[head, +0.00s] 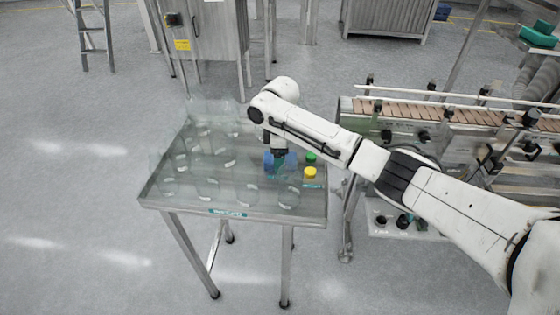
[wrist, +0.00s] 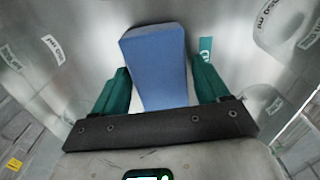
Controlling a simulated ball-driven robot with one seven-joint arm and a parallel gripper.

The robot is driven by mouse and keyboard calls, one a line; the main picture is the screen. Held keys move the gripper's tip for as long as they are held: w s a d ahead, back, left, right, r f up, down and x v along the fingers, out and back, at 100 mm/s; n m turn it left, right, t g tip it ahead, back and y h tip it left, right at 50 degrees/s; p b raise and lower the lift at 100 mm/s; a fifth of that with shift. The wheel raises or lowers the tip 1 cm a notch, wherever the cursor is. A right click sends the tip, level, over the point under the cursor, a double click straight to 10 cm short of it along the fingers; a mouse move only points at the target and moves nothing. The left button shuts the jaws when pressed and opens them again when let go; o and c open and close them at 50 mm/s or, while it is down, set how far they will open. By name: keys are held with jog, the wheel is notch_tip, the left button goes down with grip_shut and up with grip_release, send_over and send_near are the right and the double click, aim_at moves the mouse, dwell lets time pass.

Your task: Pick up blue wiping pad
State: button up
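The blue wiping pad (wrist: 158,70) is a blue block with a paler upper edge in the wrist view. It lies between the two green fingers of my gripper (wrist: 160,85), which are close along its sides. Whether both fingers press on it is not clear. In the head view, the blue pad (head: 289,161) shows at the right part of the steel table (head: 150,197), partly hidden by my gripper (head: 278,158), which points down at it. I cannot tell whether the pad rests on the table or is slightly raised.
Several clear containers (head: 248,193) with white labels stand around the pad. A green cap (head: 310,158) and a yellow cap (head: 310,172) are just to its right. A conveyor machine (head: 440,112) stands right of the table. Open floor (head: 75,240) lies to the left.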

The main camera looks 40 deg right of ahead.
jog(key=c, duration=0.7)
notch_tip(320, 180, up, 10)
jog(key=shift+r+b, duration=0.1)
jog(key=shift+b, duration=0.2)
